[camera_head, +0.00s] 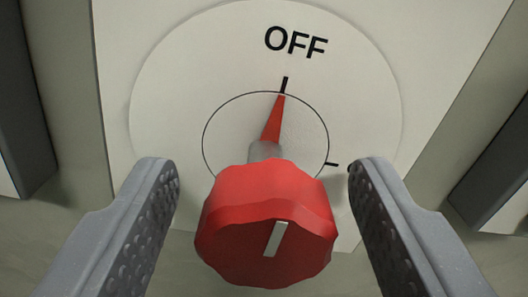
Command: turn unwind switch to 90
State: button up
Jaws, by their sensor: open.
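The unwind switch has a red scalloped knob (262,215) with a white line on its face, at the lower middle of the view. Its red pointer (272,122) points up to the black tick under the word OFF on a pale round dial (170,75). A second tick (331,164) lies at the right of the dial's thin black circle. My gripper (262,170) is open, with one grey dimpled finger on each side of the knob. Both fingers are apart from the knob, with a gap on each side.
The dial sits on a pale plate (115,20) on a grey-beige panel. Parts of other pale plates with dark edges (22,110) show at the left and at the right (500,180). The space between my fingers holds only the knob.

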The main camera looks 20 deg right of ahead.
jog(key=shift+w, duration=0.1)
jog(key=c, duration=1)
jog(key=shift+o, duration=0.2)
